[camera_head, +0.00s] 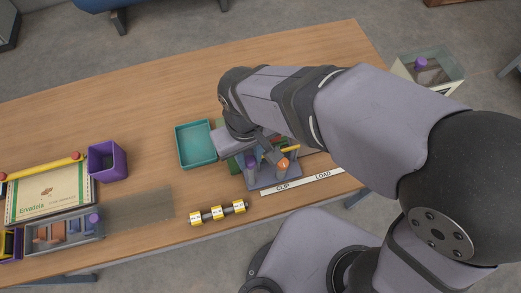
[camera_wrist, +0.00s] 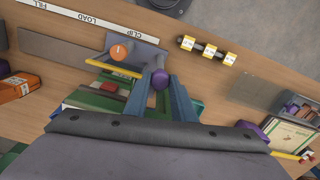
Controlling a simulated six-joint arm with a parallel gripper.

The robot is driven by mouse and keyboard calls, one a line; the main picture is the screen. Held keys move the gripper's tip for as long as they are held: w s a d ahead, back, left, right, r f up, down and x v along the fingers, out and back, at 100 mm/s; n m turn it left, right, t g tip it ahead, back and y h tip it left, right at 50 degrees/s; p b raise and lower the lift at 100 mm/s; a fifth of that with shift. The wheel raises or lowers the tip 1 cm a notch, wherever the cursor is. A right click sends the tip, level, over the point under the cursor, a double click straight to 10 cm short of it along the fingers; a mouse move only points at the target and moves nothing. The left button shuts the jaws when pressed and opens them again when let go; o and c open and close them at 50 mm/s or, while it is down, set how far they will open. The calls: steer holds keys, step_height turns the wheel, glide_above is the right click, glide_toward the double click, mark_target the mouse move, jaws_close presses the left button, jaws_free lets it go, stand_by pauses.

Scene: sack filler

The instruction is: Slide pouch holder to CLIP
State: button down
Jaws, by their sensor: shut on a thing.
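The pouch holder (camera_head: 262,182) is a grey-blue carriage with an orange knob (camera_head: 283,163) on it. It stands beside the CLIP end of the white label strip (camera_head: 303,182), and the orange knob also shows in the wrist view (camera_wrist: 121,50). My gripper (camera_wrist: 161,84) is shut on a purple knob (camera_wrist: 160,76) beside the holder. In the wrist view the CLIP word on the strip (camera_wrist: 100,22) is next to the holder.
A teal tray (camera_head: 178,147) is left of the holder. A purple bin (camera_head: 106,176), a sack board (camera_head: 48,192) and a grey rack (camera_head: 80,244) are further left. A yellow-ringed roller (camera_head: 197,217) lies near the front edge. The wood behind the tray is clear.

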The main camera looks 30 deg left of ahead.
steer(key=shift+a+r, duration=0.1)
steer(key=shift+a, duration=0.1)
steer(key=c, duration=1.9)
jaws_free()
steer(key=o, duration=0.4)
steer(key=shift+s, duration=0.15)
steer(key=shift+r, duration=0.55)
steer(key=shift+r+b, duration=0.9)
steer(key=shift+r, duration=2.15)
